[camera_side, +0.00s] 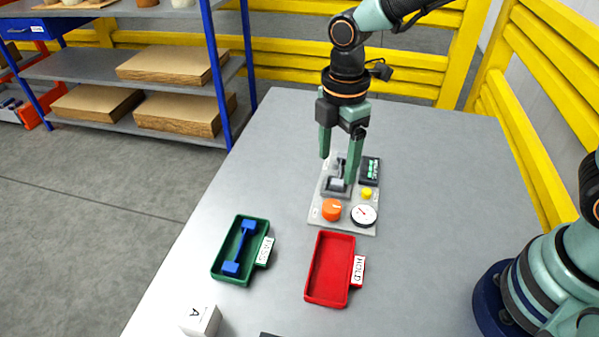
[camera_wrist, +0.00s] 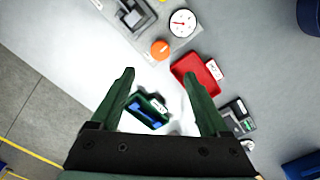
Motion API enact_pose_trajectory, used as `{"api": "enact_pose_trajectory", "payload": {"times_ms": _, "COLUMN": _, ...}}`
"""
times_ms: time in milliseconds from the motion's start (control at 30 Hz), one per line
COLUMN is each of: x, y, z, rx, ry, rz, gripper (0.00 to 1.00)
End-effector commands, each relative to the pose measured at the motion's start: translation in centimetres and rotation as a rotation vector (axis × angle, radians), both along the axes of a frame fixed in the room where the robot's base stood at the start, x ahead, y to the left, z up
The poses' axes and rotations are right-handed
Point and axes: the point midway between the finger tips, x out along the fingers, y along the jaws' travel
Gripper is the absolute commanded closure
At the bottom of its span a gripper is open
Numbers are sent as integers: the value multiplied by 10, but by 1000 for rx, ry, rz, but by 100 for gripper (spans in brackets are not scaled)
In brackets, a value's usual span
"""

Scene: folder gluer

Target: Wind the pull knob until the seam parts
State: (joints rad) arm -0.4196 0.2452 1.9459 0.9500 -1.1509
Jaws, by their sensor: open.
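The orange pull knob (camera_side: 332,209) sits at the near left of a light grey panel (camera_side: 316,214), beside a white dial gauge (camera_side: 364,215) with a red needle. The knob also shows in the wrist view (camera_wrist: 160,49), beyond my fingertips. A dark grey fixture (camera_side: 334,187) stands on the panel behind the knob; I cannot make out a seam in it. My gripper (camera_side: 337,170) is open and points down over the fixture in the side view, its fingers apart. It holds nothing and appears clear of the knob.
A yellow button (camera_side: 367,193) and a dark display (camera_side: 370,170) are on the panel. A green PASS tray (camera_side: 217,267) holds a blue dumbbell-shaped piece (camera_side: 239,248). A red HOLD tray (camera_side: 329,268) is empty. A white box marked A (camera_side: 201,320) stands near the table edge.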

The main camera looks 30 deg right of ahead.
Motion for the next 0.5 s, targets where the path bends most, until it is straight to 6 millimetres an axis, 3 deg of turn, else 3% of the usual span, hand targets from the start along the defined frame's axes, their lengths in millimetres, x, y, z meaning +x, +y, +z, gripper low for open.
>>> {"api": "enact_pose_trajectory", "payload": {"times_ms": 167, "x": -1, "y": 0, "z": -18, "rx": -2, "ry": 5, "rz": 4, "gripper": 21}}
{"api": "enact_pose_trajectory", "payload": {"times_ms": 500, "x": -1, "y": -1, "z": -83, "rx": -3, "ry": 6, "rz": 1, "gripper": 21}}
